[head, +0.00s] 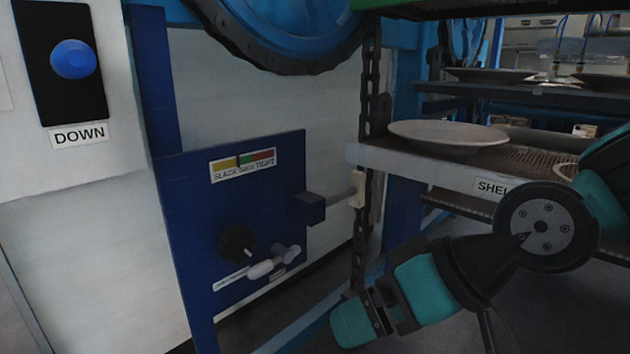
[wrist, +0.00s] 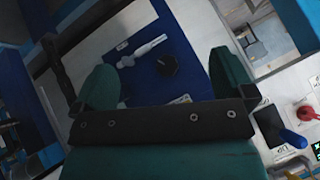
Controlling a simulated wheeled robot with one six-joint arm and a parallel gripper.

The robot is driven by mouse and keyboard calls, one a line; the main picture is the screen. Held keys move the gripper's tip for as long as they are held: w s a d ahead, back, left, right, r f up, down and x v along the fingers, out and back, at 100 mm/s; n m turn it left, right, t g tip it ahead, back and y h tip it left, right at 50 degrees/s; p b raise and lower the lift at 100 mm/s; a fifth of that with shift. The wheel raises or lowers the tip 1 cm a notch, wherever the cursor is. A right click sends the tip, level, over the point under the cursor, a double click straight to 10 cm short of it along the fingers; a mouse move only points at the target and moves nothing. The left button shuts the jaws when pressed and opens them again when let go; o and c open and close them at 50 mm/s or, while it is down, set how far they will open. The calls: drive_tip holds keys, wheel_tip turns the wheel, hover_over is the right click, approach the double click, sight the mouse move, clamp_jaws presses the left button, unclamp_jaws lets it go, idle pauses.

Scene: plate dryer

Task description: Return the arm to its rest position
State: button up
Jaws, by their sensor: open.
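My gripper (head: 352,323) is at the lower middle of the head view, at the end of my teal and black arm, in front of the chain and the blue frame. In the wrist view my gripper (wrist: 165,82) has its two teal fingers wide apart with nothing between them. Beyond the fingers is the blue panel (wrist: 140,25) with a black knob (wrist: 168,65) and a white-handled lever (wrist: 142,50). The same blue panel (head: 200,215) stands left of my gripper in the head view, apart from it.
A plate (head: 448,136) rests on the labelled shelf (head: 420,168) above my arm. A chain (head: 369,85) hangs beside it. A blue DOWN button (head: 73,59) is at upper left. A red knob (wrist: 306,112) shows in the wrist view. The lower left floor looks clear.

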drive_tip(key=s+d+r+g+h+p, duration=0.3)
drive_tip(key=s+d+r, duration=0.1)
drive_tip(key=s+d, duration=0.3)
wheel_tip(320, 180, up, 38)
drive_tip(key=p, duration=3.7)
drive_tip(key=shift+s+d+f+h+p, duration=0.2)
drive_tip(key=shift+s+d+h+p, duration=0.15)
drive_tip(key=shift+d+h+p, duration=0.1)
drive_tip(key=shift+f, duration=0.1)
drive_tip(key=n+t+y+b, duration=0.3)
drive_tip(key=t+y+b, duration=0.75)
drive_tip(key=b, duration=3.75)
approach(243, 249)
drive_tip(key=shift+t+h, duration=0.8)
drive_tip(key=shift+t, duration=0.05)
drive_tip(key=a+p, duration=0.1)
drive_tip(key=p, duration=0.2)
drive_tip(key=w+a+p, duration=0.1)
drive_tip(key=a+p, duration=0.1)
drive_tip(key=p, duration=0.1)
drive_tip(key=w+a+p, duration=0.1)
drive_tip(key=p, duration=0.2)
drive_tip(key=shift+a+r, duration=0.15)
drive_tip(key=shift+r, duration=0.25)
drive_tip(key=x, duration=0.5)
drive_tip(key=f+x, duration=0.1)
drive_tip(key=x, duration=0.2)
drive_tip(key=shift+w+p, duration=0.15)
drive_tip(key=shift+p, duration=0.15)
drive_tip(key=shift+r, duration=0.1)
